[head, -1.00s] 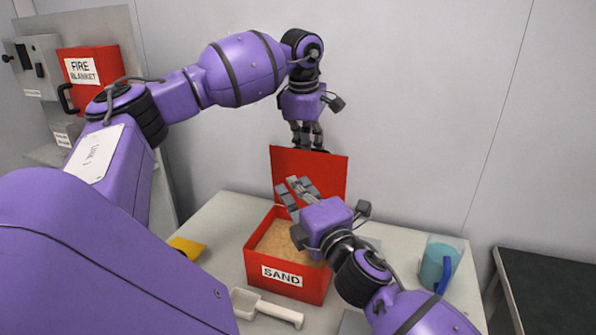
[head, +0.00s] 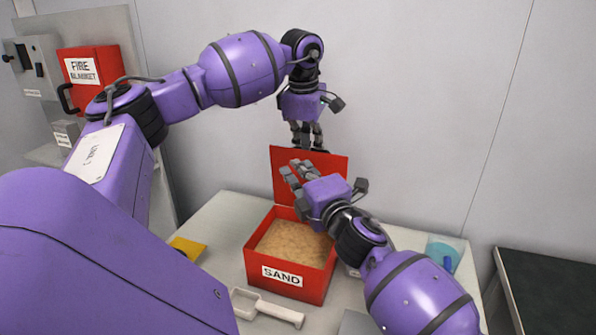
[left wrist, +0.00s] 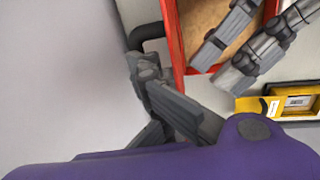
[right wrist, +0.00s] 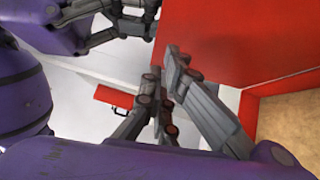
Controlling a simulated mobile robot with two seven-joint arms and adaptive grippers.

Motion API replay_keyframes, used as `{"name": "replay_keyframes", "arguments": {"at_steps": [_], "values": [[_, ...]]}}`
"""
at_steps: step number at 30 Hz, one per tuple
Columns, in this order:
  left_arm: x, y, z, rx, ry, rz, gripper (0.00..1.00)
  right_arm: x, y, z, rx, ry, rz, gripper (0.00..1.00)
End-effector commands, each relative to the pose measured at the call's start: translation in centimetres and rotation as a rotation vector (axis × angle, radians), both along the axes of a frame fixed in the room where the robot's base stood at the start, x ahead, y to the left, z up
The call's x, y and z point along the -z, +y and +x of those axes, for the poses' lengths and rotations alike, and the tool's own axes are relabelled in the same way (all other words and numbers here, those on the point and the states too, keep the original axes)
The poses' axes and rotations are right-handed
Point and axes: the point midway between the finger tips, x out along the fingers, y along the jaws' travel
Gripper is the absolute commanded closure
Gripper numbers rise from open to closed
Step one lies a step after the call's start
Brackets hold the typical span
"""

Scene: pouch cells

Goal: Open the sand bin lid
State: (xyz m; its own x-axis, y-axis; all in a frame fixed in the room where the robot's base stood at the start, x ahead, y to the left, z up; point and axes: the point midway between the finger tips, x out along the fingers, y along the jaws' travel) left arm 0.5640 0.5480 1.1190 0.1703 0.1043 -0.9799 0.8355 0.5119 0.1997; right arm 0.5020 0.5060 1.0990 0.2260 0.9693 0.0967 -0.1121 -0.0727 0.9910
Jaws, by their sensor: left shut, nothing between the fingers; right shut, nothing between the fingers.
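The red sand bin (head: 290,289) stands on the table with its white SAND label facing me and sand (head: 292,240) inside. Its red lid (head: 325,165) stands raised, nearly upright, at the back of the bin. My left gripper (head: 309,149) is shut and points down at the lid's top edge; contact is unclear. Its fingers (left wrist: 155,95) are beside the red rim and a black handle (left wrist: 152,36) in the left wrist view. My right gripper (head: 290,170) is shut and empty, above the sand in front of the lid. Its fingers (right wrist: 167,75) also show in the right wrist view.
A white scoop (head: 265,306) lies in front of the bin. A yellow item (head: 187,247) is to the left and a clear jug with a blue handle (head: 444,255) to the right. A red fire blanket box (head: 90,75) hangs on the wall at the left.

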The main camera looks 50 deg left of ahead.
Motion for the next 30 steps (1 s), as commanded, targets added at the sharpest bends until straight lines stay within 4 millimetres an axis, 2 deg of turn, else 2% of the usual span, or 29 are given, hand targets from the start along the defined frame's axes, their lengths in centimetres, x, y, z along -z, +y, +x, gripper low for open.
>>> {"name": "replay_keyframes", "arguments": {"at_steps": [1, 5, 18, 26, 30], "values": [[0.85, 0.12, -0.32, -0.002, 0.021, 0.001, 1.00, -0.11, 0.23, 0.41, 0.001, 0.004, -0.009, 1.00], [0.85, 0.12, -0.32, -0.002, 0.021, 0.001, 1.00, -0.28, 0.57, 1.05, 0.002, 0.029, -0.021, 1.00], [0.83, 0.12, -0.32, -0.002, 0.021, 0.001, 1.00, -0.23, 0.54, 1.06, 0.003, 0.032, -0.020, 1.00], [0.72, 0.10, -0.30, -0.002, 0.018, 0.001, 0.70, -0.28, 0.55, 1.07, 0.003, 0.031, -0.020, 1.00], [0.67, 0.04, -0.30, -0.002, 0.017, 0.000, 0.70, -0.35, 0.54, 1.11, 0.004, 0.031, -0.020, 1.00]]}}
